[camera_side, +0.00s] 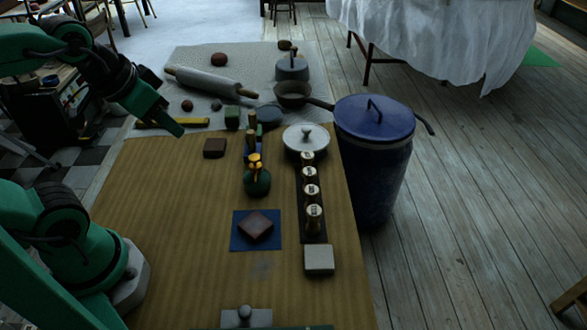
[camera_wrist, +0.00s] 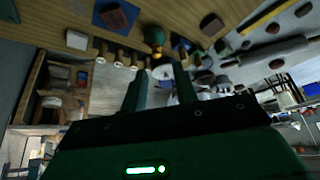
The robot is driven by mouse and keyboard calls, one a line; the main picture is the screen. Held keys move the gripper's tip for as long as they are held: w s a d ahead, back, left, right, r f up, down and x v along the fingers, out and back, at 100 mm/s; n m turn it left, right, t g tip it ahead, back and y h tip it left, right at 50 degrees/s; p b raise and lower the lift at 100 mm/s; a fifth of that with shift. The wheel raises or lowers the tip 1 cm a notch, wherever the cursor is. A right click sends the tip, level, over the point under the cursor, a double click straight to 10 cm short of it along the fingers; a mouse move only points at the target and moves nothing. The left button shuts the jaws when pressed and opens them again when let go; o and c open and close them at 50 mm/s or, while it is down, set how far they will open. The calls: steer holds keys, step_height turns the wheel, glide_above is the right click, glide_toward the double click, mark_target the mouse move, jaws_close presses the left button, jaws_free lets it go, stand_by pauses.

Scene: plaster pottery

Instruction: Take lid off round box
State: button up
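A pale round box (camera_side: 306,145) with a small knob on its lid stands at the far right of the wooden table, beside the blue bin. The lid sits on it. My gripper (camera_side: 172,124) is up in the air at the left, well apart from the round box. In the wrist view my gripper (camera_wrist: 160,78) shows two green fingers standing apart with nothing between them.
Brass-topped pieces (camera_side: 311,190) stand in a row on a dark strip in front of the box. A green bottle (camera_side: 257,180) stands left of them. A blue lidded bin (camera_side: 374,125) is close on the right. The table's left front is clear.

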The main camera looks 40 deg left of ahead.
steer(key=o, duration=0.4)
steer(key=shift+c, duration=0.2)
